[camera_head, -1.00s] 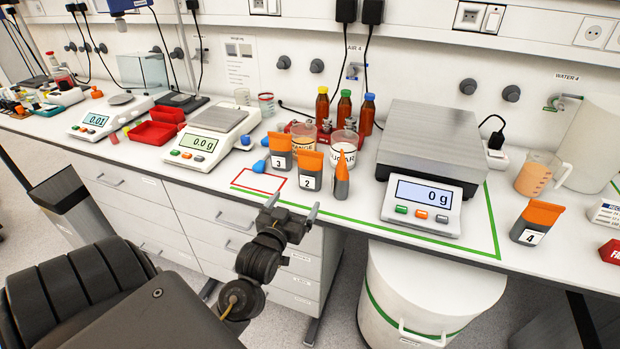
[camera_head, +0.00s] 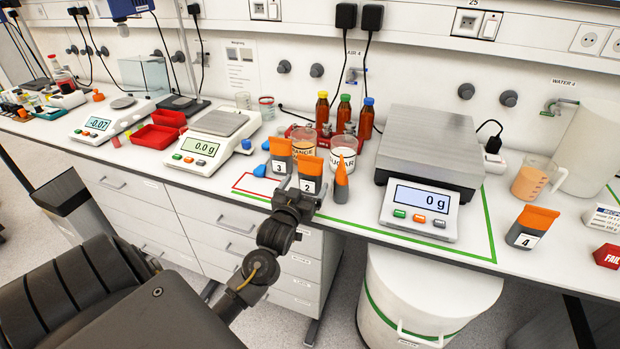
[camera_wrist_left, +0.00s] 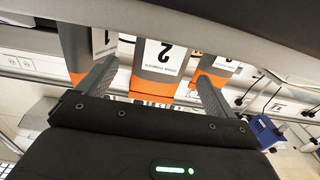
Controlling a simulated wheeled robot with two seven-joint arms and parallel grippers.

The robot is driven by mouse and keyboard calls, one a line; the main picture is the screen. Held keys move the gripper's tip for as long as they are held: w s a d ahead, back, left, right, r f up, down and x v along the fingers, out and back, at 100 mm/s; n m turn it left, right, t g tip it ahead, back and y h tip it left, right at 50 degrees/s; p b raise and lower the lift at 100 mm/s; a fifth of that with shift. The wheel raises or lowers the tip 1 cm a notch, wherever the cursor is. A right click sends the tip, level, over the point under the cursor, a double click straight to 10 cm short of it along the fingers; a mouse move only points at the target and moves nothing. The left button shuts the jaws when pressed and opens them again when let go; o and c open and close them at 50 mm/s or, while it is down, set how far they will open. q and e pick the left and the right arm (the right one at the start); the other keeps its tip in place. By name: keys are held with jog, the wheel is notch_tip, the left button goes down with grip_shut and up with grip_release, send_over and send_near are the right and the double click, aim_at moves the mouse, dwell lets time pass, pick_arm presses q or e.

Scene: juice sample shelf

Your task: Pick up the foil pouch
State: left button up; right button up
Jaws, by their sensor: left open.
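Several grey foil pouches with orange ends are in view; the task does not say which one is meant. Pouch 2 (camera_head: 311,182) stands upright at the bench front, with pouch 3 (camera_head: 280,158) to its left and a side-on pouch (camera_head: 341,184) to its right. My left gripper (camera_head: 298,194) is open in front of pouch 2, partly hiding its lower part. In the left wrist view, pouch 2 (camera_wrist_left: 160,65) shows between the open fingers (camera_wrist_left: 156,88), with a neighbouring pouch (camera_wrist_left: 76,48) on the left and another (camera_wrist_left: 216,68) on the right. Contact cannot be told.
Pouch 4 (camera_head: 532,227) stands apart on the right. A large scale (camera_head: 429,150) is right of the pouches. Two beakers (camera_head: 343,152) and brown bottles (camera_head: 344,112) stand close behind. A red-outlined area (camera_head: 250,184) lies left, partly covered by my gripper.

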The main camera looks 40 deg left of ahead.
aim_at(310, 174)
pick_arm(q)
jog(key=x, duration=0.2)
jog(key=shift+w+a, duration=0.1)
jog(key=shift+w, duration=0.2)
jog(key=c, duration=1.1)
jog(key=shift+c, duration=0.5)
jog(key=shift+r, duration=0.1)
